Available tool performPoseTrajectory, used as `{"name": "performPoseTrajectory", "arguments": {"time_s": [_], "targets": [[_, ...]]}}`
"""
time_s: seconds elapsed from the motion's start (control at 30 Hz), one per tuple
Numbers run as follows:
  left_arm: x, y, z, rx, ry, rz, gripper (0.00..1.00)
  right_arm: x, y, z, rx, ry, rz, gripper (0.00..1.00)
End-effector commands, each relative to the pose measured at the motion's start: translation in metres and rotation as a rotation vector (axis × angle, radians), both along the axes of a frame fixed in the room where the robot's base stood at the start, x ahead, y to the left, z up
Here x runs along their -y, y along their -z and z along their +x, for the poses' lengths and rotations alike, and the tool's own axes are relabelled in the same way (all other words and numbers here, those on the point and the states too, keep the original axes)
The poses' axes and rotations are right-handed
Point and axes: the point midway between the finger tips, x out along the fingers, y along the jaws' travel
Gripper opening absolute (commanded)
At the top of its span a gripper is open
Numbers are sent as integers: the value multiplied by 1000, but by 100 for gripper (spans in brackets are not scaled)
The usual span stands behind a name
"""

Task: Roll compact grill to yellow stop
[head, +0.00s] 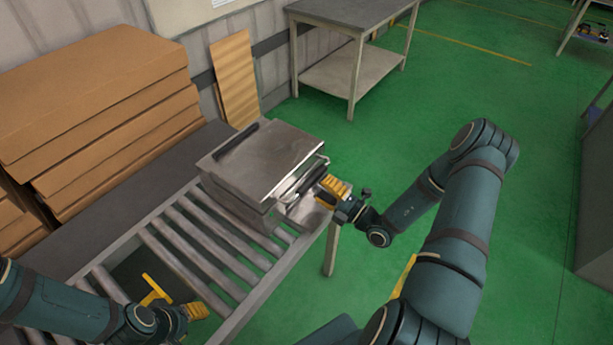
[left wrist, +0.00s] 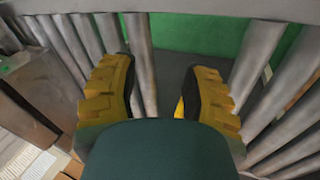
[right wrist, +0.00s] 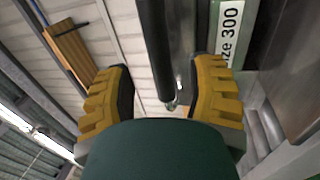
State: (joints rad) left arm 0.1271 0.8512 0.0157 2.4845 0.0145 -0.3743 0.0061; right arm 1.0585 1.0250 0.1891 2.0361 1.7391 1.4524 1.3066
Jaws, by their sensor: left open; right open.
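The compact grill (head: 262,163), a silver metal box with a dark bar on its lid, sits on the far end of the roller conveyor. My right gripper (head: 328,190) is open at the grill's right side, by its front handles. In the right wrist view a black handle (right wrist: 156,45) extends between the open fingers, and a label reading "ze 300" shows beside them; contact is unclear. The yellow stop (head: 152,287) stands at the near part of the conveyor. My left gripper (head: 190,312) is open and empty, just right of the stop, over the rollers.
The bare rollers (head: 205,243) between grill and stop are clear. Stacked cardboard (head: 95,95) stands along the left behind a dark strip. A metal table (head: 345,60) stands at the back. Green floor lies open to the right.

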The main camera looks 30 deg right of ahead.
Motion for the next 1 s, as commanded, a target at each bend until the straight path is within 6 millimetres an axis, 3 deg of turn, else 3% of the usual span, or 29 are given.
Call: {"name": "performPoseTrajectory", "arguments": {"time_s": [0.3, 0.77, 0.9, 0.93, 1.0], "targets": [[0, 0, 0, 0, 0, 0, 47, -18, -9, 44, -1, -1, 0, 55], [0, 0, 0, 0, 0, 0, 47, -22, -11, 53, -1, 0, 1, 57], [0, 0, 0, 0, 0, 0, 47, -22, -11, 53, -1, 0, 1, 8], [0, 0, 0, 0, 0, 0, 47, -22, -11, 53, -1, 0, 1, 0], [0, 0, 0, 0, 0, 0, 47, -22, -11, 53, -1, 0, 1, 0]]}}
